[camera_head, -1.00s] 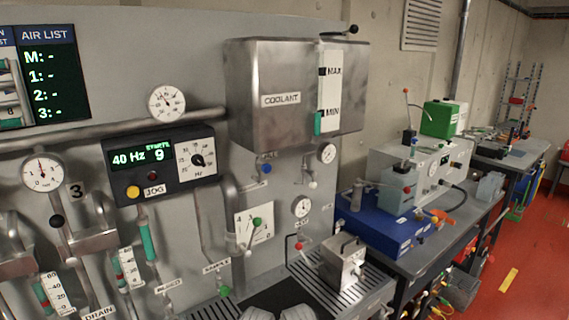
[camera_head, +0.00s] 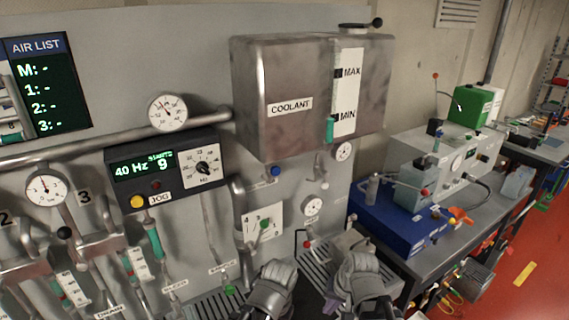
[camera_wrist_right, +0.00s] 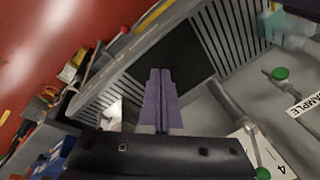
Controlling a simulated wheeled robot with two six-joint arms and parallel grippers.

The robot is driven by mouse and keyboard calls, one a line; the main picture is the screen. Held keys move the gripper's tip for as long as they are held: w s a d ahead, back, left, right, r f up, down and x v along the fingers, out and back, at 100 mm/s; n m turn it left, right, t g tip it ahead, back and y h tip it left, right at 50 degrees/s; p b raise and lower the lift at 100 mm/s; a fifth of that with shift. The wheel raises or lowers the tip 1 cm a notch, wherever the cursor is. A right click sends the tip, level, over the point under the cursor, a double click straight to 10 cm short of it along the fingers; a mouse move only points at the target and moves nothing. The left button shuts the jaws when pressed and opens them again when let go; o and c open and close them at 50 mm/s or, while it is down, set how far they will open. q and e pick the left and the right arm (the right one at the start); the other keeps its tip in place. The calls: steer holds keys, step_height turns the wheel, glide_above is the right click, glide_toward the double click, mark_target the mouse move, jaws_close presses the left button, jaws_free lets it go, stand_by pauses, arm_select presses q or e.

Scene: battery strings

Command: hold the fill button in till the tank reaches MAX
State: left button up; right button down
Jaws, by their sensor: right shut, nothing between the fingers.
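The steel coolant tank (camera_head: 285,75) hangs on the grey panel. Its white sight gauge (camera_head: 347,92) is marked MAX near the top and MIN lower down, and a green column (camera_head: 330,130) stands near MIN. A blue button (camera_head: 275,171) is on the panel below the tank, out and untouched; its label is too small to read. My right gripper (camera_head: 360,268) is low in front of the panel, below and right of the button. In the right wrist view its fingers (camera_wrist_right: 160,76) are shut and empty. My left gripper (camera_head: 272,282) is low beside it, its fingers unclear.
A lever plate (camera_head: 248,225) with a green knob sits below the button. A pump display (camera_head: 143,168) with a yellow button is to the left. A slotted drip tray (camera_head: 205,308) lies below. A blue case (camera_head: 385,220) stands on the bench at right.

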steer(key=w+a+r+m+t+y+p, duration=0.1)
steer(key=w+a+r+m+t+y, duration=0.2)
steer(key=w+a+r+m+y, duration=0.25)
steer(key=w+a+r+m+t+y+p, duration=0.1)
steer(key=w+a+r+m+t+y, duration=0.2)
steer(key=r+m, duration=0.5)
arm_select(q)
steer(key=shift+r, duration=1.65)
arm_select(e)
steer(key=w+d+r+m+t, duration=0.2)
steer(key=w+r+m+t, duration=0.4)
steer(key=r+m, duration=0.5)
steer(key=shift+w+m+t+h, duration=0.3)
steer(key=shift+m+t+h, duration=0.25)
steer(key=shift+m, duration=0.9)
steer(key=shift+w+a, duration=0.1)
steer(key=shift+a, duration=0.05)
